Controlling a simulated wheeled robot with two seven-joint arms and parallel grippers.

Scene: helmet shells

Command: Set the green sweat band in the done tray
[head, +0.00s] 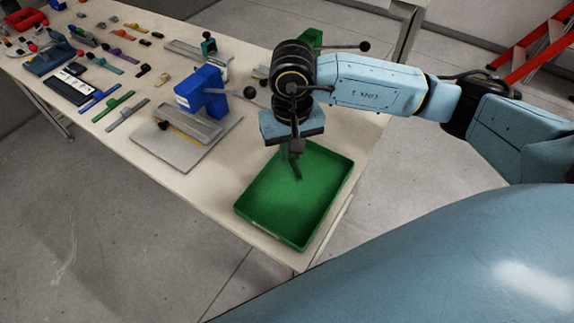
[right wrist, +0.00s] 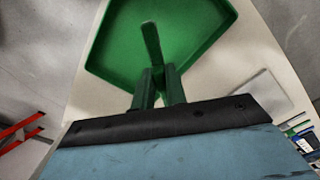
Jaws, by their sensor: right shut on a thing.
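My right gripper (head: 293,153) points down over the green done tray (head: 262,237) near the table's front corner. It is shut on a narrow green strip, the green sweat band (head: 298,173), which hangs below the fingertips above the tray floor. In the right wrist view the band (right wrist: 152,42) sticks out past the fingers (right wrist: 160,80), with the tray (right wrist: 110,45) behind it. I cannot tell whether the band touches the tray. The tray looks otherwise empty. My left gripper is not in view.
A blue clamp-like block (head: 200,92) stands by a grey plate (head: 172,152) left of the tray. Another green strip (head: 113,105) and several coloured parts lie farther left. A green fixture with a black-knobbed lever (head: 340,46) stands behind my right gripper.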

